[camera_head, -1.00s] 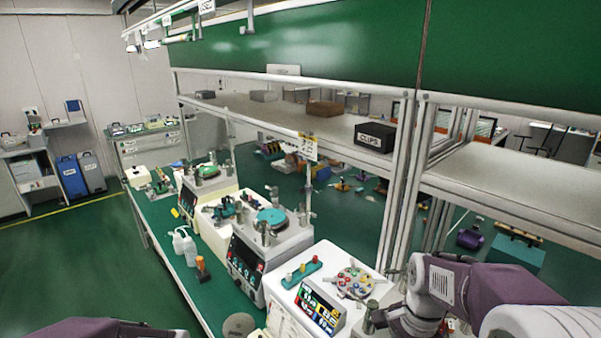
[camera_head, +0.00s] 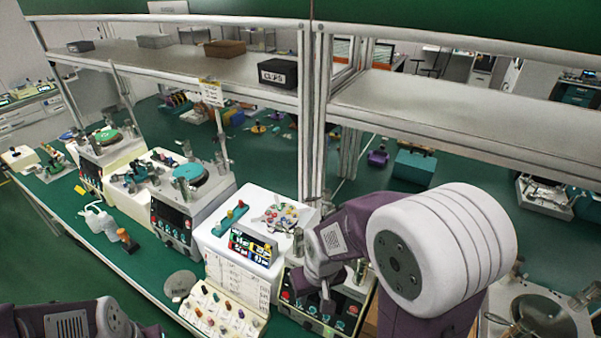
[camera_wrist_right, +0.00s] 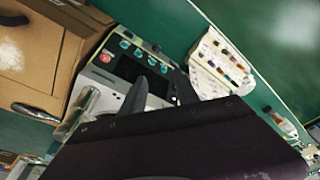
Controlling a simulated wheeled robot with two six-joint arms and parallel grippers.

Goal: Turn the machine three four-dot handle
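A machine front panel (camera_head: 354,309) with a red button and several teal knobs (camera_head: 340,325) is under my right gripper (camera_head: 327,300), partly hidden by it and my arm. In the right wrist view the panel (camera_wrist_right: 110,78) shows a row of teal knobs (camera_wrist_right: 137,53) and a red button (camera_wrist_right: 106,57). My right gripper (camera_wrist_right: 160,92) has its two dark fingers apart over the panel, with nothing seen between them. Dot marks and machine numbers are too small to read, so I cannot tell which handle has four dots. My left arm shows at the bottom left; its gripper is out of view.
A white machine with a lit display (camera_head: 252,247) stands left of the panel. A sloped board of colored knobs (camera_head: 217,315) lies at the bench front. A cardboard box (camera_wrist_right: 35,60) is beside the panel. A shelf post (camera_head: 312,120) rises behind.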

